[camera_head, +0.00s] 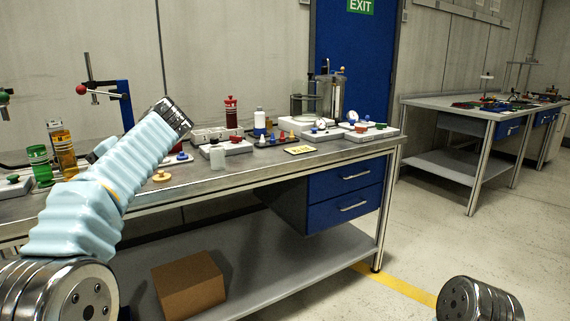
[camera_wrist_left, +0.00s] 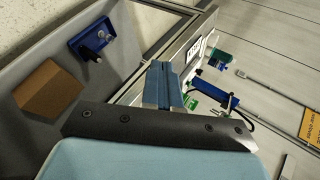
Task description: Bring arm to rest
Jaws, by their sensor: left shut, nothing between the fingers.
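My left arm (camera_head: 105,185), in a pale blue ribbed sleeve, comes in from the left in the head view. It reaches up and forward over the front of the workbench (camera_head: 235,178). Its metal wrist end (camera_head: 172,117) stands above the bench, and the fingers are not clearly visible there. In the left wrist view my left gripper (camera_wrist_left: 161,85) shows its blue-grey fingers closed together with nothing between them. My right gripper is out of view; only a metal joint of my right arm (camera_head: 478,300) shows at the bottom right.
The bench holds green (camera_head: 39,165) and amber (camera_head: 63,150) containers, a red bottle (camera_head: 231,112), a white bottle (camera_head: 259,121) and a glass apparatus (camera_head: 328,97). A cardboard box (camera_head: 188,285) sits on the lower shelf. Floor to the right is clear before a second bench (camera_head: 455,118).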

